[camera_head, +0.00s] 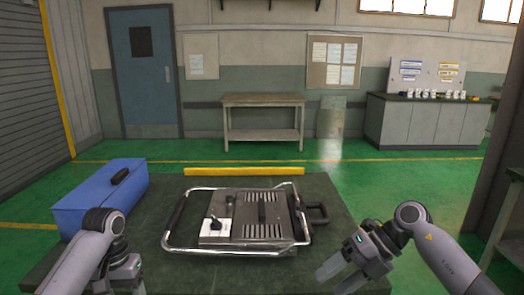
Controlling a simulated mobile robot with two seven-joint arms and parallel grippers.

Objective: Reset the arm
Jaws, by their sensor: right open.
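My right gripper (345,270) is at the lower right of the head view, over the near right corner of the work table (345,215). Its fingers point left and are apart, with nothing between them. My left gripper (118,285) is at the lower left, pointing down, cut by the bottom edge; its fingertips are out of the picture. A metal heating unit (262,212) with a tubular frame and vent slots lies on the table between the grippers. Neither gripper touches it.
A blue toolbox (100,198) sits at the table's left, close to my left arm. A yellow bar (244,171) is beyond the far table edge. A wooden bench (263,100) and a grey cabinet (405,124) stand by the back wall. The green floor between is clear.

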